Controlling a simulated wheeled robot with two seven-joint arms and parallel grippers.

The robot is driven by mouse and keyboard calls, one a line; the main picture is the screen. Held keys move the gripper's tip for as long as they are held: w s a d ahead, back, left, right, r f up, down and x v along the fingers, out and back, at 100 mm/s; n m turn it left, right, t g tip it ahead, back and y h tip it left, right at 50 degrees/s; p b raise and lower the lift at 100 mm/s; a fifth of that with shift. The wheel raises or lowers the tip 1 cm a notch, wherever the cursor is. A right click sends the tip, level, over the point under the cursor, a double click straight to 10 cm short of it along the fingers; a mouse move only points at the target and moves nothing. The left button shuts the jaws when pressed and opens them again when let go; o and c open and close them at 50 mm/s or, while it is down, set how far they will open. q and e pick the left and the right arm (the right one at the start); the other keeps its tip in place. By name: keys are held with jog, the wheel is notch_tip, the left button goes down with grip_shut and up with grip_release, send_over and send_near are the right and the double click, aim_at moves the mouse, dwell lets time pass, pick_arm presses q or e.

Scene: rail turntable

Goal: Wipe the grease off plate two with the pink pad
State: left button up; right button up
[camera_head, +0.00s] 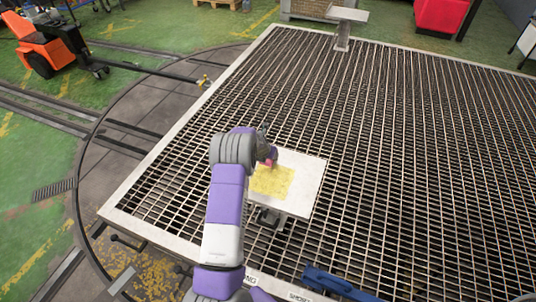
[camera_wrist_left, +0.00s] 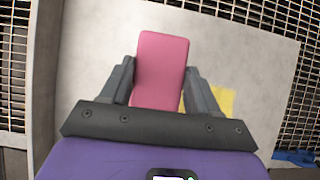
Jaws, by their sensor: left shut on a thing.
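A pale square plate (camera_head: 306,170) stands on a short support above the grating. A yellow grease patch (camera_head: 272,181) covers part of its top, and some of that patch (camera_wrist_left: 223,99) shows beside the right finger in the left wrist view. My left gripper (camera_head: 268,157) is over the plate's far left part, beside the grease. It is shut on the pink pad (camera_wrist_left: 161,66), which sticks out beyond the fingers over bare plate surface (camera_wrist_left: 235,55). Whether the pad touches the plate, I cannot tell. My left arm hides the plate's left side in the head view. My right gripper is not in view.
A wide metal grating (camera_head: 400,150) with a pale frame surrounds the plate. Another raised plate (camera_head: 347,14) stands at the far edge. A blue object (camera_head: 335,284) lies at the near edge by small labels. An orange machine (camera_head: 38,45) stands at the far left.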

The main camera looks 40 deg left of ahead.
pick_arm(q)
jog(key=shift+f+b, duration=0.5)
jog(key=shift+f, duration=0.3)
